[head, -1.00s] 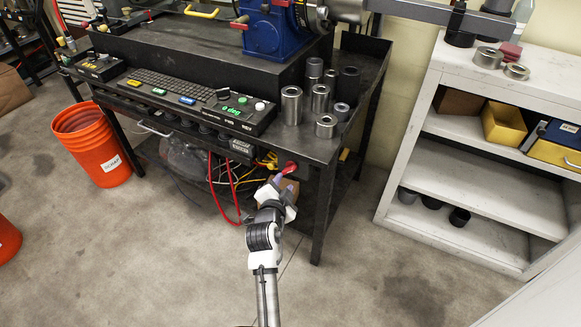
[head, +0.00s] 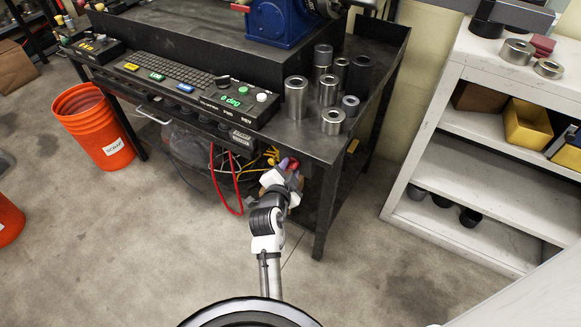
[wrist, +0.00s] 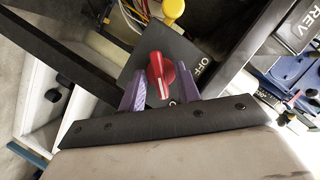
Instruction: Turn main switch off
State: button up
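The main switch is a red knob (wrist: 160,72) with a white pointer line, on a dark plate (wrist: 187,48) under the bench corner. In the wrist view the pointer aims down toward a partly hidden letter at the gripper's edge. The "OFF" label (wrist: 203,66) is to the right of the knob. My gripper (wrist: 158,80) is open, with one purple finger on each side of the knob. Small gaps seem to show beside it; contact cannot be told. In the head view the red knob (head: 293,165) is partly hidden by my gripper (head: 284,170).
The bench (head: 310,140) carries a control panel (head: 180,88) and several metal cylinders (head: 296,98). A red cable (head: 226,190) and yellow cables hang left of my gripper. A yellow knob (wrist: 173,8) is close by in the wrist view. A grey shelf (head: 450,165) stands right.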

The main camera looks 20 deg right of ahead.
jog(key=shift+c, duration=0.2)
grip_shut()
jog(key=shift+r, duration=0.1)
jog(key=shift+w+a+r+n+g+h+p, duration=0.1)
jog(key=shift+n+g+h+p, duration=0.3)
jog(key=shift+n+g, duration=0.5)
jog(key=n, duration=0.2)
jog(key=n+g+h+p, duration=0.1)
jog(key=n, duration=0.1)
jog(key=shift+w+a+g, duration=0.1)
jog(key=shift+w+g, duration=0.05)
jog(key=shift+g, duration=0.15)
jog(key=n, duration=0.1)
jog(key=n+g+h, duration=0.1)
jog(key=n, duration=0.1)
jog(key=shift+w+a+g+h, duration=0.1)
jog(key=shift+w+g+h, duration=0.05)
jog(key=shift+g+h, duration=0.15)
jog(key=n+g+h, duration=0.1)
jog(key=n, duration=0.2)
jog(key=shift+h, duration=0.4)
jog(key=shift+n+g, duration=0.3)
jog(key=shift+n, duration=0.1)
